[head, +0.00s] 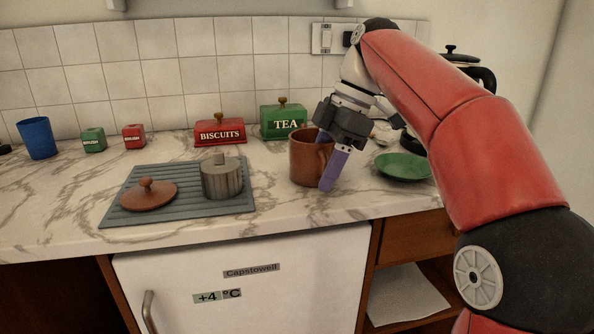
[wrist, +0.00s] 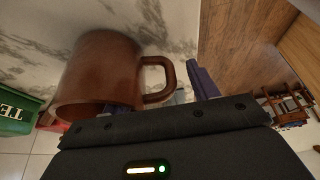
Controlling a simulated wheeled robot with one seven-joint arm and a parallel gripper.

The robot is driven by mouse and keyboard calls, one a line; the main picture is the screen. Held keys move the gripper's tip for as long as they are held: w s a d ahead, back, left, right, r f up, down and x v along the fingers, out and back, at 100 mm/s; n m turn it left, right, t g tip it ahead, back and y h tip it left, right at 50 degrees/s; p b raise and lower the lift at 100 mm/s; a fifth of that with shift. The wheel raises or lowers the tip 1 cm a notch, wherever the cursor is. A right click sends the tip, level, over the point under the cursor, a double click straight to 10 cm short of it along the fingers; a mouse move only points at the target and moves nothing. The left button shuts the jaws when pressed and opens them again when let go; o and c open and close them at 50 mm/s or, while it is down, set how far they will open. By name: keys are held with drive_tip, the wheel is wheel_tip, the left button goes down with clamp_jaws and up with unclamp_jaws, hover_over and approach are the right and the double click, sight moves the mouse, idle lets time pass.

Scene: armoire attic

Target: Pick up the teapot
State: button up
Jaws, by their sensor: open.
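No thing with a spout shows clearly. The closest match to the teapot is a reddish-brown, open-topped vessel (head: 304,165) with a loop handle, upright on the marble counter. It fills the left of the wrist view (wrist: 98,75), its handle to the right. My gripper (head: 329,162) is at its right side, pointing down, purple fingers apart. One finger is in front of the vessel's right side; the other is partly hidden at the rim. In the wrist view a finger stands just beyond the handle. I cannot tell whether the fingers touch it.
A grey drainer (head: 118,212) holds a brown knobbed lid (head: 149,195) and a metal pot (head: 222,180). A green dish (head: 404,166) lies to the right. Red BISCUITS (head: 219,133) and green TEA (head: 284,122) boxes stand behind. A black-handled kettle (head: 484,76) is partly hidden by my arm.

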drive_tip(key=shift+f, duration=0.1)
clamp_jaws()
idle(0.3)
drive_tip(key=shift+r, duration=0.2)
